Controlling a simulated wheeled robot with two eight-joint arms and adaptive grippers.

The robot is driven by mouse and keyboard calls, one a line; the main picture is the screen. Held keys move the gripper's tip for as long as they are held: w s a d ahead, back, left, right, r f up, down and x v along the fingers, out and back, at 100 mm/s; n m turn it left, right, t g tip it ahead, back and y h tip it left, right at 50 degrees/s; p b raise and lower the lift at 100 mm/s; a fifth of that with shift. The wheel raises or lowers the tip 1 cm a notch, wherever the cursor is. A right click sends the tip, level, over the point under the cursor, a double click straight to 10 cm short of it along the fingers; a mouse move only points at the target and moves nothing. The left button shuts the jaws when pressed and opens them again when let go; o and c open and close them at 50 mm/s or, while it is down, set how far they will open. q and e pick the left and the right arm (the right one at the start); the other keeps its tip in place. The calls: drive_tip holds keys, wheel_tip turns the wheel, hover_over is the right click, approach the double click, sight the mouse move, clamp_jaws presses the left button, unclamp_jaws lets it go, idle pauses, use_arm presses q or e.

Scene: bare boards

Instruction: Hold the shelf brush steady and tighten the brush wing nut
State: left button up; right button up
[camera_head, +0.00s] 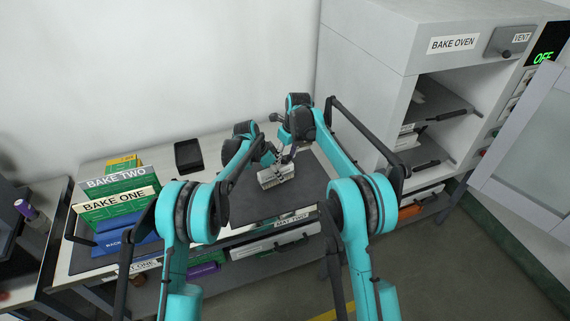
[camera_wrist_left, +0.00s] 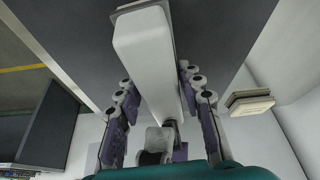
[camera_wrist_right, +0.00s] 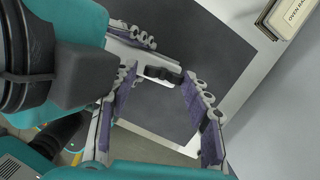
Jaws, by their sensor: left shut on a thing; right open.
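The pale grey shelf brush (camera_head: 277,177) lies on the dark mat (camera_head: 250,208) on the bench. In the left wrist view my left gripper (camera_wrist_left: 158,82) is shut on the brush's long white body (camera_wrist_left: 148,60), one finger on each side. In the right wrist view my right gripper (camera_wrist_right: 158,82) is open, its fingers spread on either side of a small black wing nut (camera_wrist_right: 163,74) on the brush. Part of my left gripper's fingers shows beyond the nut. Whether a right finger touches the nut cannot be told. The bristles are mostly hidden.
The bake oven (camera_head: 385,35) stands at the right with its door (camera_head: 525,150) open. A black box (camera_head: 188,156) lies at the back. The mat around the brush is clear.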

sight(286, 158)
use_arm(q)
drive_tip(key=shift+s+a+f, duration=0.1)
drive_tip(key=shift+a+f, duration=0.05)
drive_tip(key=shift+f, duration=0.35)
drive_tip(key=shift+s+a+f, duration=0.1)
drive_tip(key=shift+a+f, duration=0.05)
drive_tip(key=shift+f, duration=0.3)
use_arm(e)
drive_tip(key=r, duration=0.4)
drive_tip(key=shift+w+a+r, duration=0.1)
drive_tip(key=shift+w+r, duration=0.05)
drive_tip(key=shift+w, duration=0.05)
drive_tip(key=shift+r, duration=0.1)
use_arm(q)
drive_tip(key=shift+r, duration=0.2)
use_arm(e)
drive_tip(key=s+r, duration=0.1)
drive_tip(key=d+r, duration=0.1)
drive_tip(key=r, duration=0.1)
drive_tip(key=shift+s+d+r, duration=0.1)
drive_tip(key=shift+s+d, duration=0.1)
drive_tip(key=shift+s, duration=0.2)
drive_tip(key=shift+s, duration=0.1)
use_arm(q)
drive_tip(key=o, duration=1.4)
drive_tip(key=shift+c, duration=0.2)
